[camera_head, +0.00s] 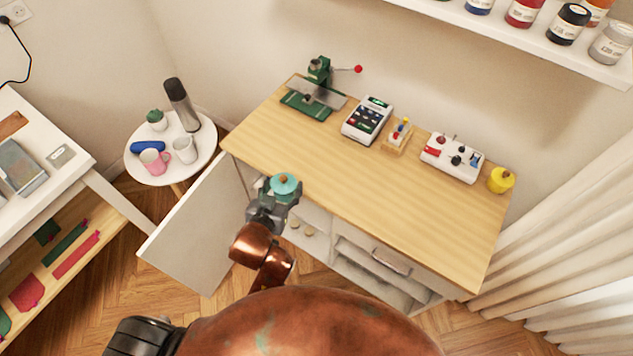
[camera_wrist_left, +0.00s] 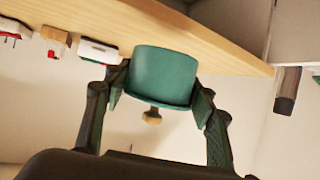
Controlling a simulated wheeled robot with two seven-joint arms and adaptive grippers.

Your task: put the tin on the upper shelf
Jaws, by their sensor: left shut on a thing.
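The tin (camera_head: 285,183) is teal and round, with a small wooden knob on its lid. My left gripper (camera_head: 274,198) is shut on it and holds it upright near the front edge of the wooden worktop, by the open cabinet. The left wrist view appears upside down: the tin (camera_wrist_left: 165,76) sits between the two fingers (camera_wrist_left: 158,100), its knob pointing down in the picture. The cabinet's inner shelf (camera_head: 312,242) shows partly, with small items on it; my arm hides some of the opening. A white wall shelf (camera_head: 515,42) with paint jars is at top right. My right gripper is not in view.
The cabinet door (camera_head: 195,235) stands open at the left. The worktop (camera_head: 340,170) holds a green press (camera_head: 318,85), a card terminal (camera_head: 368,120), a white control box (camera_head: 452,158) and a yellow pot (camera_head: 501,180) along its back; its front is clear. A round side table (camera_head: 190,168) stands behind the door.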

